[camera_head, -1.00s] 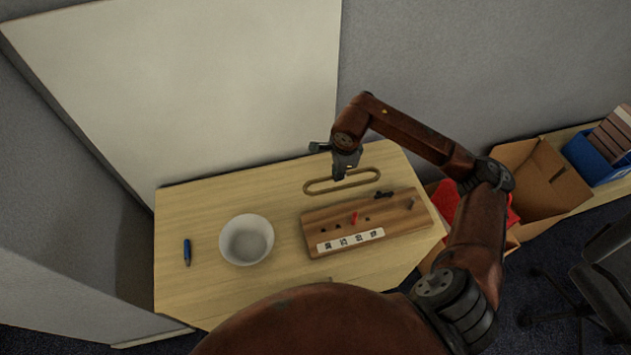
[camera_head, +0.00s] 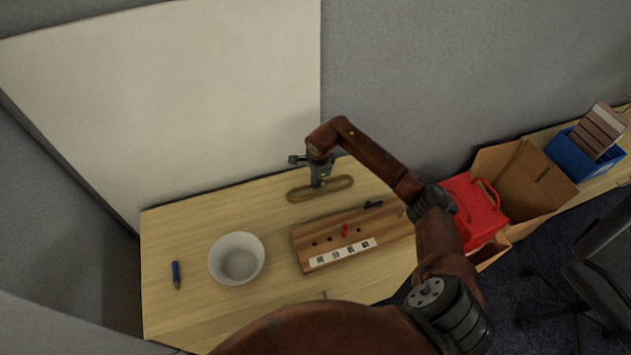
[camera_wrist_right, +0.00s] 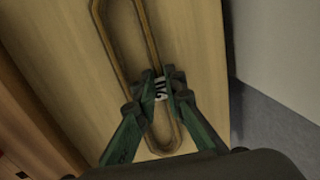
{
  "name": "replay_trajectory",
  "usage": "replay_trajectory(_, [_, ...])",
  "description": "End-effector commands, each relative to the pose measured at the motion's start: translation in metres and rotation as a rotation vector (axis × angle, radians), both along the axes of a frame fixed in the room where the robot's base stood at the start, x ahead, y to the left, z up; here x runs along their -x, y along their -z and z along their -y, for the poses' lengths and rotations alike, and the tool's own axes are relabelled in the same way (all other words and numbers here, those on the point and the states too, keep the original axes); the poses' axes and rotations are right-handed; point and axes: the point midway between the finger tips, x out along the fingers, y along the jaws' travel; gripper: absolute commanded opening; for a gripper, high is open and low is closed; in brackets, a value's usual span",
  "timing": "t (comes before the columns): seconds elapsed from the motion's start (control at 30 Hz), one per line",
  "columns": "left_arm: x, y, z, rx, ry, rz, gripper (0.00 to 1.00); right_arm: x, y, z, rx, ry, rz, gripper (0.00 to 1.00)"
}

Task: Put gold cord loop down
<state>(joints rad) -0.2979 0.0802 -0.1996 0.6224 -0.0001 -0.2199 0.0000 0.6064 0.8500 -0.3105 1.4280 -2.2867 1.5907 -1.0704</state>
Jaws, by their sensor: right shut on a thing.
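The gold cord loop (camera_head: 340,183) is a long, narrow oval at the back of the table, behind the wooden board. My right gripper (camera_head: 319,184) comes down on it from above, near its middle. A dark patch with white lettering shows between the fingers. The loop is low over or on the tabletop; I cannot tell whether it touches. My left gripper is not in view.
The wooden board (camera_head: 310,239) with small pegs and a label strip lies in front of the loop. A white bowl (camera_head: 237,258) and a blue pen (camera_head: 176,275) are to the left. Bare tabletop (camera_head: 190,222) lies back left.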

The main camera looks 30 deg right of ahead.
Motion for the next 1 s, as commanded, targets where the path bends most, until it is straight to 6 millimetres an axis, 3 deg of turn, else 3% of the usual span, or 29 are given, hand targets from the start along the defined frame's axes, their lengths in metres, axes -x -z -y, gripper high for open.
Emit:
replay_trajectory(0.33, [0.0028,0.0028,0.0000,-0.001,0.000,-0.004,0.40,-0.0005,0.0035,0.0008,0.001,0.000,0.002,0.00])
replay_trajectory(0.37, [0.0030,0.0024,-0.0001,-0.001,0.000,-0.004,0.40,-0.0004,0.0032,0.0005,0.000,0.000,0.002,0.11])
replay_trajectory(0.6, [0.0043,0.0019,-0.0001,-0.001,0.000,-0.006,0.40,-0.0003,0.0024,0.0005,0.000,0.000,0.002,0.28])
replay_trajectory(1.0, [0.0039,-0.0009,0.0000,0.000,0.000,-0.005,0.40,-0.0001,-0.0063,0.0009,0.002,-0.001,0.004,0.28])
